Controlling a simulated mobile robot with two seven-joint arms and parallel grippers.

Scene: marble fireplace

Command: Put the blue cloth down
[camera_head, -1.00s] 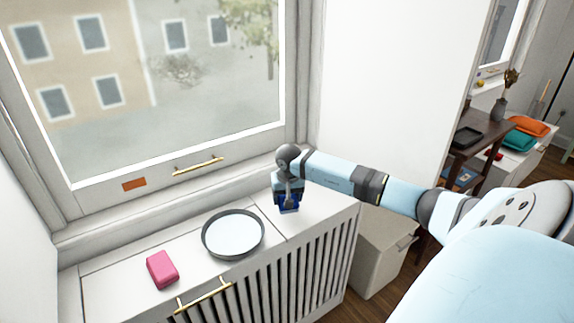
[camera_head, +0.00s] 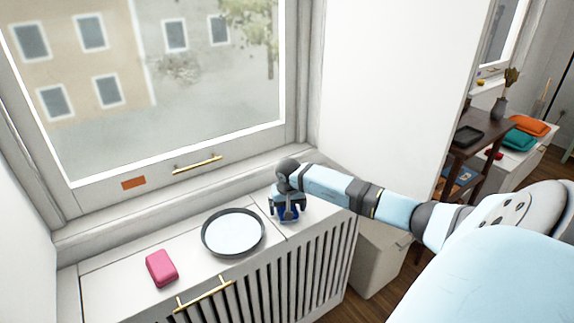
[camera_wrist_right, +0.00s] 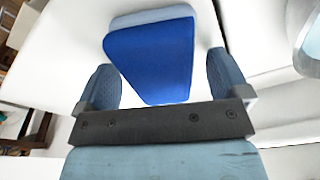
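The blue cloth (camera_head: 289,215) is on the right end of the white radiator cover (camera_head: 115,275), under my right gripper. In the right wrist view the blue cloth (camera_wrist_right: 150,58) is a folded blue wedge with a paler far edge, lying over the white surface. My right gripper (camera_head: 287,207) is open, with its fingers spread on either side of the cloth's near end. In the wrist view a gap shows between each finger and the cloth. The gripper partly hides the cloth in the head view. My left gripper is not in view.
A round pan-like dish (camera_head: 233,233) stands left of the cloth, and a pink sponge-like block (camera_head: 161,267) lies farther left. The window sill and wall are close behind. A beige box (camera_head: 378,258) stands on the floor to the right.

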